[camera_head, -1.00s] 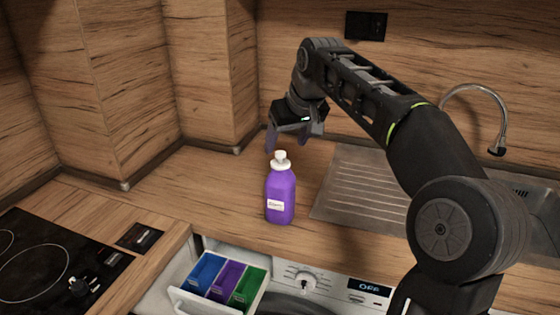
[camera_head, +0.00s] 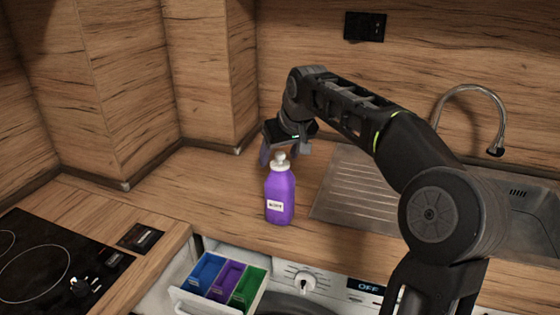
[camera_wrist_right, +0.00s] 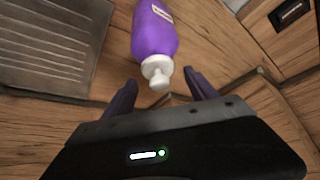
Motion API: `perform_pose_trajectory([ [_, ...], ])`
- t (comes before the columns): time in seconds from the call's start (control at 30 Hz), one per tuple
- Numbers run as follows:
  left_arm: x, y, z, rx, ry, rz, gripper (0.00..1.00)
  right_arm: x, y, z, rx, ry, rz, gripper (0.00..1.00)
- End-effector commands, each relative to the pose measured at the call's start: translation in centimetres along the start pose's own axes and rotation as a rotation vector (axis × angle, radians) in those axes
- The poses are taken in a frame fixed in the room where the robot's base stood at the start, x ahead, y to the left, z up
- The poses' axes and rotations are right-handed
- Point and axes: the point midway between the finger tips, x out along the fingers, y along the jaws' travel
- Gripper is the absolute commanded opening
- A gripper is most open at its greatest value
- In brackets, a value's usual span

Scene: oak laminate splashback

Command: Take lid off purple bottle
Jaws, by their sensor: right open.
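The purple bottle (camera_head: 280,196) stands upright on the wooden counter, with a white lid (camera_head: 279,161) on its top and a white label on its front. In the right wrist view the bottle (camera_wrist_right: 153,32) shows with its white lid (camera_wrist_right: 157,72) pointing toward the gripper. My right gripper (camera_head: 282,152) is open and empty, just behind the lid in the head view. In the right wrist view the fingers (camera_wrist_right: 160,90) are spread to either side of the lid, apart from it. My left gripper is not in view.
An open drawer (camera_head: 180,296) with blue, purple and green compartments juts out below the counter. A sink (camera_head: 350,190) with a tap (camera_head: 497,120) lies right, a black hob (camera_head: 40,260) left. The wood splashback (camera_head: 310,60) stands behind.

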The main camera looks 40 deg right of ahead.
Motion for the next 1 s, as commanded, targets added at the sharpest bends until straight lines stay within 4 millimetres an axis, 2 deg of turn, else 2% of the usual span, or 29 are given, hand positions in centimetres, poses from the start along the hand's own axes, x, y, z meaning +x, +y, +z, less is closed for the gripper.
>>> perform_pose_trajectory([
  [0.43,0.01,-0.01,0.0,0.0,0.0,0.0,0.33,-0.06,-0.01,-0.01,0.0,0.0,0.0,0.67],
  [1.0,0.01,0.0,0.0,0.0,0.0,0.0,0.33,-0.06,0.0,-0.02,0.0,0.001,0.0,0.2],
])
